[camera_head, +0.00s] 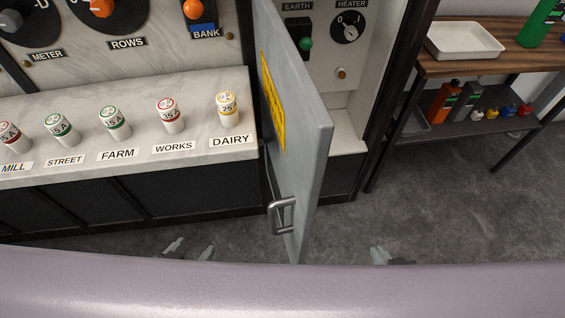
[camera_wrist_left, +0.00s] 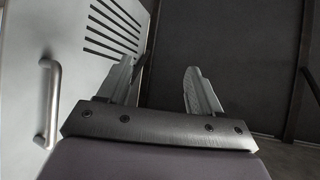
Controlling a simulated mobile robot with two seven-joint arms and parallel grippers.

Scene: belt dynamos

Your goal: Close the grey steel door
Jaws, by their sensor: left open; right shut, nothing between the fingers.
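The grey steel door (camera_head: 303,150) stands open in the head view, swung out from the cabinet towards me. It has a yellow label (camera_head: 273,105) on one face and a bar handle (camera_head: 282,216) low near its free edge. My left gripper (camera_head: 189,248) is open and empty, low to the left of the door and apart from the handle. In the left wrist view the gripper (camera_wrist_left: 158,72) shows spread fingers, with the door (camera_wrist_left: 55,40), its slots and its handle (camera_wrist_left: 50,105) on the left. My right gripper (camera_head: 379,256) is shut and empty, to the right of the door.
A marble ledge (camera_head: 190,110) with several labelled fuses runs left of the door. Behind the door is a panel with a heater dial (camera_head: 347,27). A wooden shelf unit (camera_head: 475,62) with a white tray (camera_head: 464,40) stands at right. The floor (camera_head: 440,210) is clear.

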